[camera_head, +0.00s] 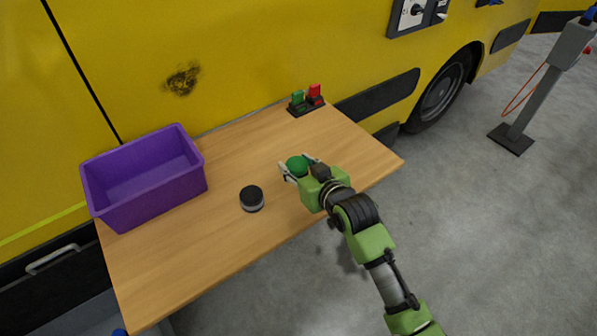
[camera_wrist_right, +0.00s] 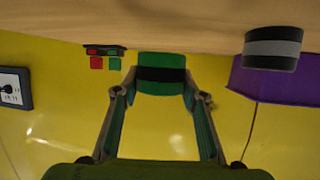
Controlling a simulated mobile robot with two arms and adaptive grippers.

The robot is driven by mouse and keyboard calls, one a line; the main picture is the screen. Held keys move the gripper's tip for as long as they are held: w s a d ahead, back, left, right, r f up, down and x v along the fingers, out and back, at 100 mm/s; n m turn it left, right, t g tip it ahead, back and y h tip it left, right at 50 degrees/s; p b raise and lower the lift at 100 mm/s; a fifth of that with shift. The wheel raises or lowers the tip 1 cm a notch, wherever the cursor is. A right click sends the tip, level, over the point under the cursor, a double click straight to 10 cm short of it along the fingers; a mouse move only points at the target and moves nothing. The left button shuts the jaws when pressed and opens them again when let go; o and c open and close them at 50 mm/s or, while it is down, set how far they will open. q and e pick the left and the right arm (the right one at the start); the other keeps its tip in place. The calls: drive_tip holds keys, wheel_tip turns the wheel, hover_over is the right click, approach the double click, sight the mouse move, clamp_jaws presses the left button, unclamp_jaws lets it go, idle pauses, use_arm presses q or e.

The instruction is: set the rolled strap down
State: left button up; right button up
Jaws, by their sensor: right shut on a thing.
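The rolled strap (camera_head: 297,165) is green and sits between the fingers of my right gripper (camera_head: 297,171), over the right part of the wooden table (camera_head: 180,262). In the right wrist view, which is upside down, the green rolled strap (camera_wrist_right: 161,62) has a black band around it. My right gripper (camera_wrist_right: 160,98) is shut on it there, a finger on each side. The strap appears to be a little above the tabletop, with its underside near the line of the far table edge. My left gripper is not in view.
A black and grey roll (camera_head: 251,199) stands on the table left of my gripper. A purple bin (camera_head: 150,197) is at the table's left. A small black holder (camera_head: 306,107) with green and red pieces is at the back. The front left tabletop is clear.

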sight(299, 173)
drive_tip(key=f, duration=0.1)
drive_tip(key=f+p, duration=0.1)
drive_tip(key=f, duration=0.1)
drive_tip(key=shift+w+d+p, duration=0.15)
drive_tip(key=shift+w+p, duration=0.15)
drive_tip(key=shift+w, duration=0.05)
drive_tip(key=shift+f, duration=0.2)
drive_tip(key=shift+f, duration=0.15)
drive_tip(key=o, duration=1.3)
drive_tip(key=shift+c, duration=0.2)
